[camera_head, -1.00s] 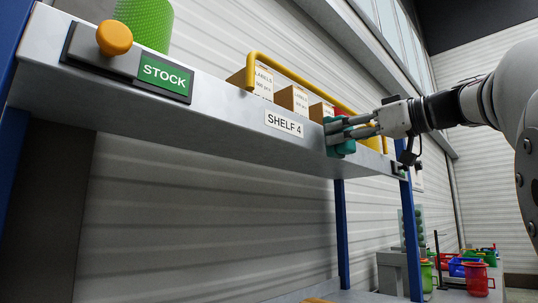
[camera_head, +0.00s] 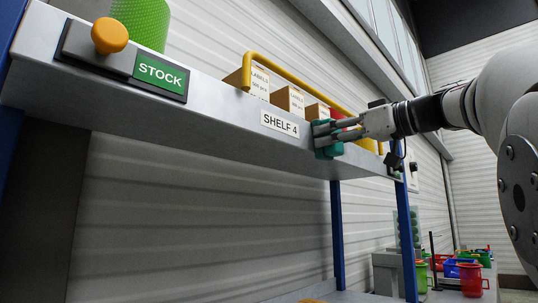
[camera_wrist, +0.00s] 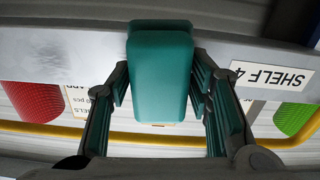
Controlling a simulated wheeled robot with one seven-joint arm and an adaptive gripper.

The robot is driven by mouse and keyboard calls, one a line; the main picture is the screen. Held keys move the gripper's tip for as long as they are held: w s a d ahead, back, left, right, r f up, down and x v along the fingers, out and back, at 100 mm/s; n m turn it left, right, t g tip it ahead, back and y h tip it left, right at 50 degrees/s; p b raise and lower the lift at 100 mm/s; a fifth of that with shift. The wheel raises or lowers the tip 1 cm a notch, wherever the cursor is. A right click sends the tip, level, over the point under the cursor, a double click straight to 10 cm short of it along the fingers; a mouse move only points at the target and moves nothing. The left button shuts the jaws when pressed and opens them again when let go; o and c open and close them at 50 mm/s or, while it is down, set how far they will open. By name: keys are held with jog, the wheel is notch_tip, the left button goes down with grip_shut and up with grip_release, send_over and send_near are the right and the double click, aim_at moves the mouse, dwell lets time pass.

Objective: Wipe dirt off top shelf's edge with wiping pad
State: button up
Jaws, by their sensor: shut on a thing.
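My gripper (camera_head: 318,134) is shut on the teal wiping pad (camera_head: 329,150). It holds the pad at the front edge of the top shelf (camera_head: 220,128), just right of the "SHELF 4" label (camera_head: 280,123). In the wrist view the pad (camera_wrist: 161,75) sits between the two fingers and overlaps the grey shelf edge (camera_wrist: 70,33). The pad appears to be against the edge, but I cannot tell if it touches.
A yellow rail (camera_head: 300,83) runs along the shelf, with label boxes (camera_head: 288,99) behind it. An orange knob (camera_head: 109,36) and a green "STOCK" sign (camera_head: 161,73) are at the left. Blue posts (camera_head: 337,235) stand below. Colored cups and bins (camera_head: 471,279) sit lower right.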

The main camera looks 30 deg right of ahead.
aim_at(347, 152)
jog(key=shift+d, duration=0.15)
jog(key=shift+w+d+p, duration=0.8)
jog(key=shift+d+p, duration=0.55)
jog(key=shift+d, duration=0.8)
jog(key=shift+w+d+p, duration=0.8)
jog(key=shift+d+p, duration=0.6)
jog(key=shift+d, duration=0.75)
jog(key=shift+w+d+p, duration=0.8)
jog(key=shift+d+p, duration=0.55)
jog(key=shift+d, duration=0.8)
jog(key=shift+w, duration=0.1)
jog(key=shift+a, duration=0.1)
